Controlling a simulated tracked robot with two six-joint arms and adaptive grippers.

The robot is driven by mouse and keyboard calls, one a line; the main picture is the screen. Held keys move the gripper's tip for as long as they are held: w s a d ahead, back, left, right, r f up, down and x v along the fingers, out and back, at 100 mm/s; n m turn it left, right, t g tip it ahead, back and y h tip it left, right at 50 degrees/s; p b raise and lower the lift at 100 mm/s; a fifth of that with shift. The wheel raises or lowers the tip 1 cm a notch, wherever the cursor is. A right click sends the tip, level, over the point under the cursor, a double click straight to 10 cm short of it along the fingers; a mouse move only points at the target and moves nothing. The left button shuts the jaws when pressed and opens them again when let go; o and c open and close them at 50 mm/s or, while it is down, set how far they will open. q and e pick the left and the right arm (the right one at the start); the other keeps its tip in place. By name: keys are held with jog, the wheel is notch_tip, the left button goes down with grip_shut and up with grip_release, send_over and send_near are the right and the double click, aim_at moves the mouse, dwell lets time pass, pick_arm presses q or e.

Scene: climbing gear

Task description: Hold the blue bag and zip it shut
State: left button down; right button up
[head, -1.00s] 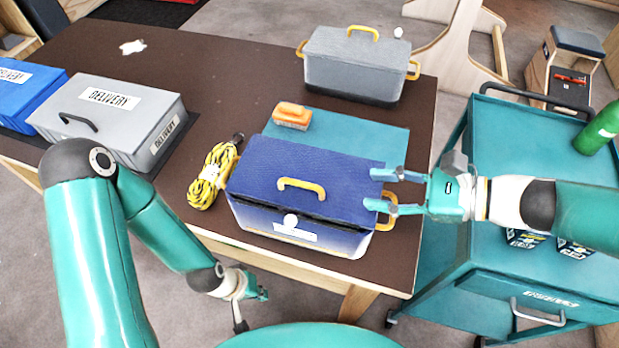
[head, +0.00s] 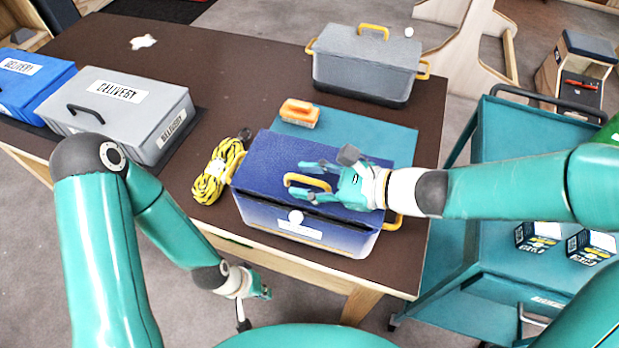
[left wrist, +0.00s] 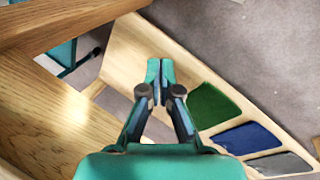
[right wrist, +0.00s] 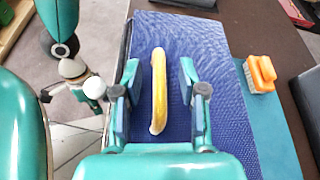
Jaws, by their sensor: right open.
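The blue bag (head: 262,165) stands at the front of the brown table, with a dark gap along the front edge of its lid. A white round knob (head: 296,217) sits at the front of that gap, above a white label. My right gripper (head: 301,180) is open over the lid. Its fingers are on either side of the yellow top handle (right wrist: 158,95), with space between fingers and handle in the right wrist view. My left gripper (head: 262,290) is below the table's front edge, away from the bag. Its fingertips (left wrist: 159,72) are together with nothing visible between them.
A teal mat (head: 400,144) lies under the bag, with an orange brush (head: 300,112) on it. A yellow rope coil (head: 214,178) lies left of the bag. A grey bag (head: 365,68) stands behind, grey and blue delivery boxes to the left. A teal cart (head: 500,150) is at right.

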grip_shut()
dwell(0.3)
